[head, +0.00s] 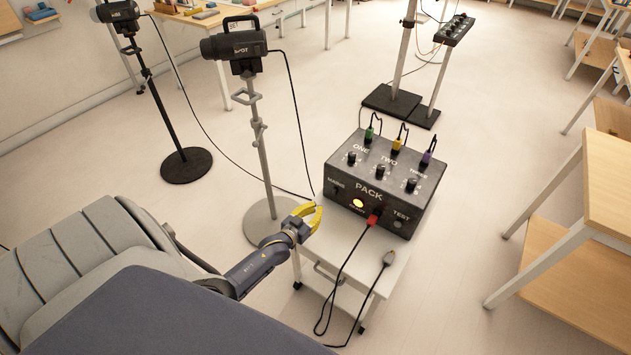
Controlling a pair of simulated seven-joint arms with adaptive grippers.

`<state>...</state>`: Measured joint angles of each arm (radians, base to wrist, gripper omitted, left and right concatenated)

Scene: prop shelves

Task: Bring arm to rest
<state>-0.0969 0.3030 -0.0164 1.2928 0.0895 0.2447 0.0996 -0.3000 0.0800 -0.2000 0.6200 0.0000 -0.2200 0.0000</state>
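My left gripper (314,217) has yellow fingers and a dark wrist. It is at the left edge of a small white trolley, left of the dark pack box. The fingers look apart with nothing between them. The pack box (368,194) stands on the trolley (393,267). It has several knobs, green, yellow and purple plugs on top, a lit yellow lamp and a red plug in front. My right gripper does not show.
A grey-stand spotlight (235,46) stands just behind my gripper, and a black-stand spotlight (125,17) stands further left. A wooden shelf unit (574,262) is at the right. Open floor lies between trolley and shelves.

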